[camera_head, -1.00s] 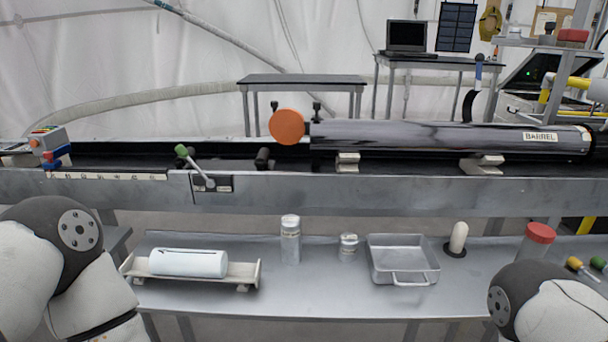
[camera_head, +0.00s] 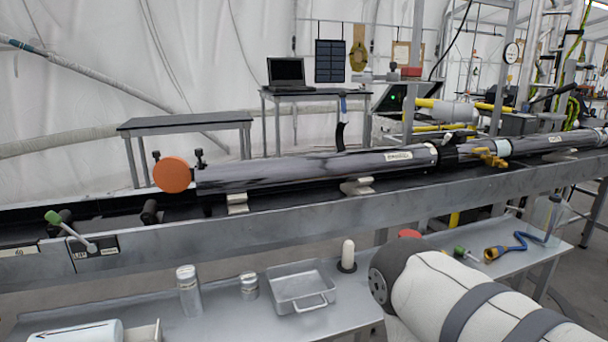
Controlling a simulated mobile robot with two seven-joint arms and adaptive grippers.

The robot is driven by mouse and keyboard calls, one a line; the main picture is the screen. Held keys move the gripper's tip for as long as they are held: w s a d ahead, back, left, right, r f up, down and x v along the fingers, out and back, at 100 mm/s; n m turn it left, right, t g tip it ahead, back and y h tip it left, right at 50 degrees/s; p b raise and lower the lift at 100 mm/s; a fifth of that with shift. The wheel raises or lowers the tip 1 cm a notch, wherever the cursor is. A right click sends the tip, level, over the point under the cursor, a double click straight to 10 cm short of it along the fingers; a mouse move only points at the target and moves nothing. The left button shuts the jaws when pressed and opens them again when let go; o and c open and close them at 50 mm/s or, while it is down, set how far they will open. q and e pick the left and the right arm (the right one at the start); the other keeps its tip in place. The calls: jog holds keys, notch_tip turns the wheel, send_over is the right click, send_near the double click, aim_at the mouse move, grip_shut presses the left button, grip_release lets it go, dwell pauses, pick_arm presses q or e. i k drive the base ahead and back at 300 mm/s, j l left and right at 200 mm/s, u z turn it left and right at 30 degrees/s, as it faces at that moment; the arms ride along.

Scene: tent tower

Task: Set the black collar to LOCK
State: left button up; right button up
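A black collar (camera_head: 448,156) sits around the long tube, at the right end of the dark shiny barrel (camera_head: 320,167). A small black part stands up on its top. Any LOCK marking on it is too small to read. Neither gripper is in view. Only a white and grey link of my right arm shows at the lower right.
Brass fittings (camera_head: 490,157) stick out just right of the collar. The barrel rests on cream supports (camera_head: 357,187) above a long grey rail (camera_head: 300,222). An orange cap (camera_head: 172,175) closes its left end. A lower bench holds a metal tray (camera_head: 301,288) and small containers.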

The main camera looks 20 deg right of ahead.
aim_at(450, 155)
jog(key=z, duration=1.5)
